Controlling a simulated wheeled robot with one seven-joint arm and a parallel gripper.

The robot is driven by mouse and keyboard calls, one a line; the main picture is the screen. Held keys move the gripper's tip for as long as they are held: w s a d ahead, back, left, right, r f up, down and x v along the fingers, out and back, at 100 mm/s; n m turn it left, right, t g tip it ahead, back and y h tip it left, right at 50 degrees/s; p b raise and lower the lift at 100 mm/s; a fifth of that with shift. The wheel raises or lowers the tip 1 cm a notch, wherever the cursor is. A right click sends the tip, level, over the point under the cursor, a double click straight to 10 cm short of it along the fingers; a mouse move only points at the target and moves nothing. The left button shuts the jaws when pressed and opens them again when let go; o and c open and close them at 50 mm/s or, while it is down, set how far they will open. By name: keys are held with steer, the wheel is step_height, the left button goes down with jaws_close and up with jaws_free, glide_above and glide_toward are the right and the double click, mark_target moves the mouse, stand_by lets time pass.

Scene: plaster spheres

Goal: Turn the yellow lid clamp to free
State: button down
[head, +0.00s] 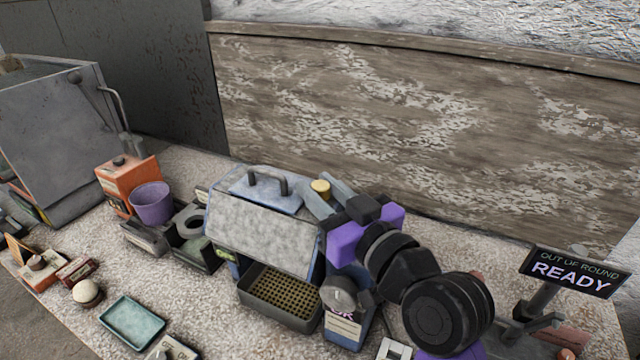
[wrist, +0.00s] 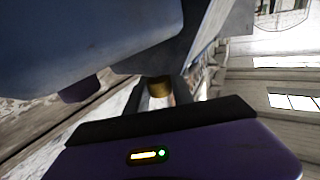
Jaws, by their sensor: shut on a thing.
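The yellow lid clamp (head: 320,187) is a small round knob at the top right edge of the blue-grey box machine (head: 265,235), next to its lid (head: 262,190). My gripper (head: 322,199) reaches in from the right, with its fingers at the clamp. In the wrist view the clamp (wrist: 159,87) shows between the two fingers, and my gripper (wrist: 160,95) is shut on it. The clamp's lower part and any marks for its positions are hidden.
A perforated tray (head: 280,295) sits at the machine's front. A purple cup (head: 152,203) and an orange box (head: 128,180) stand to the left. A sign reading READY (head: 572,272) stands at right. A wooden board (head: 420,130) rises behind.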

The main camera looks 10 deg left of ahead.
steer(key=shift+f+m+t+h+p, duration=0.1)
steer(key=shift+m+t+h+p, duration=1.05)
steer(key=shift+h, duration=0.65)
steer(key=shift+m, duration=0.35)
steer(key=c, duration=1.1)
jaws_free()
steer(key=shift+s, duration=0.1)
steer(key=b+v, duration=0.1)
steer(key=v, duration=0.6)
steer(key=shift+s, duration=0.35)
